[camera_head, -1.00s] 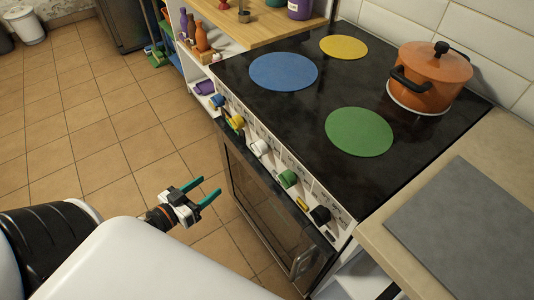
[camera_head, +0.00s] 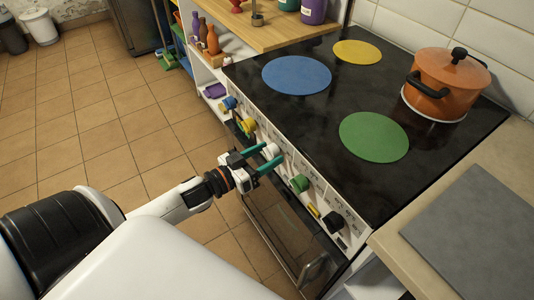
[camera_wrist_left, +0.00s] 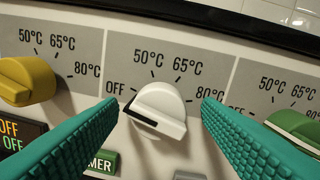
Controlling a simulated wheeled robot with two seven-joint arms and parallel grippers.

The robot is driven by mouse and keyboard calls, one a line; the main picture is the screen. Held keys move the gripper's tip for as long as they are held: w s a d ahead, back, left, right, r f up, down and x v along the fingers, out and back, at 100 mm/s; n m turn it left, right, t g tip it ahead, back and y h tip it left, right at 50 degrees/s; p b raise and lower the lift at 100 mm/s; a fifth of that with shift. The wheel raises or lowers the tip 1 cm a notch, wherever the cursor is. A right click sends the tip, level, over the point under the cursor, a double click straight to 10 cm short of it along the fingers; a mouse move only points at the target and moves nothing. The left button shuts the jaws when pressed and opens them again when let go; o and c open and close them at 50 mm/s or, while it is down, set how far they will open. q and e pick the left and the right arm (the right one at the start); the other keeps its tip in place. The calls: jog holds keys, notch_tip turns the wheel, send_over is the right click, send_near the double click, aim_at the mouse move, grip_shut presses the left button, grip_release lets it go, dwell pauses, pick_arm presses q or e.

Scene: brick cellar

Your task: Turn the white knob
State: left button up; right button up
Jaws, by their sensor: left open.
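The white knob (camera_wrist_left: 158,108) sits on the stove's front panel, under a printed scale from OFF through 50°C and 65°C to 80°C. Its dark mark points to the lower left, near OFF. In the head view the white knob (camera_head: 270,151) is between the yellow and green knobs. My left gripper (camera_head: 265,160) is open, its two teal fingers pointing at the panel. In the left wrist view the fingers of my left gripper (camera_wrist_left: 158,118) stand to the left and right of the white knob, with a gap on each side. My right gripper is not in view.
A yellow knob (camera_wrist_left: 27,80) and a green knob (camera_wrist_left: 296,128) flank the white one. A blue knob (camera_head: 229,103) and a black knob (camera_head: 333,222) are further along the panel. An orange pot (camera_head: 447,84) stands on the black stovetop (camera_head: 300,112). Tiled floor lies left.

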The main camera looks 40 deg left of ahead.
pick_arm(q)
jog(key=shift+w+d, duration=0.1)
jog(key=shift+w, duration=0.25)
jog(key=c, duration=1)
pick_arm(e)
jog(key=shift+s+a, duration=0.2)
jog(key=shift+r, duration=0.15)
pick_arm(q)
jog(key=shift+m, duration=0.3)
jog(key=m+p, duration=0.2)
jog(key=m, duration=0.1)
jog(key=shift+m, duration=0.3)
jog(key=m+p, duration=0.1)
jog(key=m, duration=0.2)
jog(key=shift+m+p, duration=0.3)
jog(key=shift+m, duration=1)
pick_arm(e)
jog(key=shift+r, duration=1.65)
pick_arm(q)
jog(key=shift+f+m, duration=0.1)
jog(key=shift+m, duration=0.2)
